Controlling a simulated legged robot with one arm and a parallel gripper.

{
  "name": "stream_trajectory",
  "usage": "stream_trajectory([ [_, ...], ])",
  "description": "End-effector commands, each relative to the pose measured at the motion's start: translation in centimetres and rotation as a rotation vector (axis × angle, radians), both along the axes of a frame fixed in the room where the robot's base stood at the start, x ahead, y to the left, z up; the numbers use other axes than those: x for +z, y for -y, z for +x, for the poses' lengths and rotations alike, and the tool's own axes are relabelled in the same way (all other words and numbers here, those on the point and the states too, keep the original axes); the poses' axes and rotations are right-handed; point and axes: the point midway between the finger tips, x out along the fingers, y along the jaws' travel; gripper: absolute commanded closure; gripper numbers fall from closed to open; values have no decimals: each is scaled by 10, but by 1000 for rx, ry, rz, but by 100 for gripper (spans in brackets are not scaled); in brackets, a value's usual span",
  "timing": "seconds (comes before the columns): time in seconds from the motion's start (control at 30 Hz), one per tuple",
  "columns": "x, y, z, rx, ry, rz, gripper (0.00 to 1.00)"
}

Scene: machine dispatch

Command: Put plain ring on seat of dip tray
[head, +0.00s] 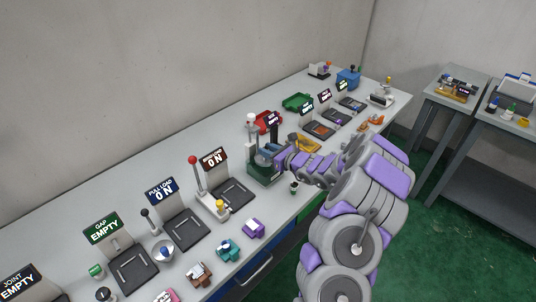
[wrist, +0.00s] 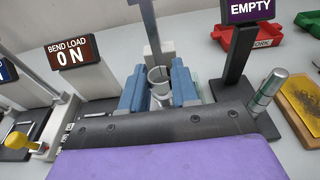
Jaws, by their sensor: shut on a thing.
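My gripper (wrist: 159,88) has two blue fingers, shut on a small grey ring (wrist: 158,74) that looks like the plain ring. The fingers hide part of its sides. In the head view my gripper (head: 268,150) is over the bench at the green-based press-like stand.
A purple EMPTY sign (wrist: 250,10) and a green-and-silver cylinder (wrist: 268,91) stand between my gripper and the yellow tray. The BEND LOAD station (wrist: 75,52) is at left. Red (wrist: 240,36) and green bins (head: 298,102) stand at the back. Several stations line the bench.

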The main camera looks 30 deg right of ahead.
Motion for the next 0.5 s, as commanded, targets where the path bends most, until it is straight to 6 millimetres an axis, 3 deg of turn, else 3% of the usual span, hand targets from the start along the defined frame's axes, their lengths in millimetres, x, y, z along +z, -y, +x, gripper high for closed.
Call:
stream_trajectory([
  [0.1,-13,0,-1,1,-2,2,100],
  [0.43,-14,-1,0,1,1,1,100],
  [0.47,-14,-1,0,0,1,1,68],
  [0.5,-13,-1,0,0,1,1,64],
])
